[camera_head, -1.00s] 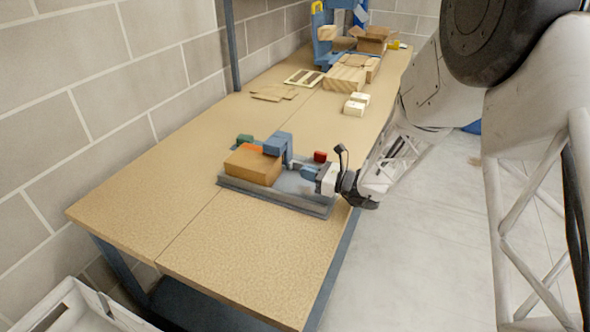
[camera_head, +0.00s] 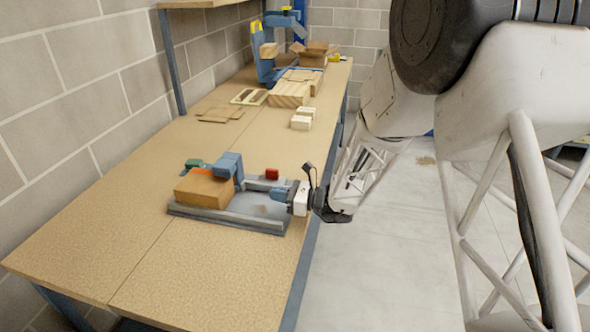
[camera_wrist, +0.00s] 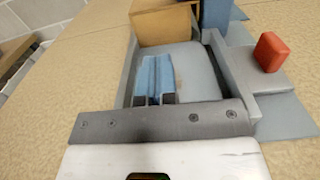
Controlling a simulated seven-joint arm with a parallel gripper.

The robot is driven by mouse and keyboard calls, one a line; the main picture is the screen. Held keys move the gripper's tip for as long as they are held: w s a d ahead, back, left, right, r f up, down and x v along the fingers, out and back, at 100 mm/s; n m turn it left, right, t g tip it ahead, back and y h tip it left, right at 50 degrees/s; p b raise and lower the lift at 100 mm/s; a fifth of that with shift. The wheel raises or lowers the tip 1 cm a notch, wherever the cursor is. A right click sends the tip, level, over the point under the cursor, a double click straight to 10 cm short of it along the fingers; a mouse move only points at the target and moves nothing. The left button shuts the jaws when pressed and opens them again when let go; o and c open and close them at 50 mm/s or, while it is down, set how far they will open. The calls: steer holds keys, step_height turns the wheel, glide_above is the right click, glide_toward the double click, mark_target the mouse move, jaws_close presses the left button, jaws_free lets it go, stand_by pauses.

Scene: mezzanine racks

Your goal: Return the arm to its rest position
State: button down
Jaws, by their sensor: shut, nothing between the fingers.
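My gripper (camera_head: 279,193) reaches in from the right over the near right part of a grey tray (camera_head: 238,222) on the workbench. Its blue fingers also show in the wrist view (camera_wrist: 154,78), side by side, closed and empty. They sit over the grey floor of the tray. I cannot tell whether they touch it. A brown box (camera_head: 205,190) stands at the tray's left, apart from the fingers, and shows at the top of the wrist view (camera_wrist: 162,22).
A blue fixture (camera_head: 229,167) stands beside the box. A red block (camera_head: 272,174) and a green piece (camera_head: 193,164) are nearby. Pale blocks (camera_head: 301,122), flat cardboard (camera_head: 221,113) and an open carton (camera_head: 314,56) lie farther back. The bench front (camera_head: 190,280) is clear.

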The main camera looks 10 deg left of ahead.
steer(key=s+d+r+n+g+h, duration=0.3)
steer(key=s+d+r+n+h, duration=0.5)
steer(key=s+d+r, duration=0.55)
steer(key=s+d+r+n+t+h, duration=0.2)
steer(key=s+d+n+h, duration=0.3)
steer(key=s+d, duration=0.5)
steer(key=s+d+r+n+t+h, duration=0.2)
steer(key=s+d, duration=0.7)
steer(key=d, duration=0.8)
steer(key=n+t+h, duration=0.1)
steer(key=n+h, duration=0.1)
steer(key=h, duration=0.1)
steer(key=shift+s+n+t, duration=0.3)
steer(key=shift+s+n, duration=0.05)
steer(key=shift+n, duration=0.05)
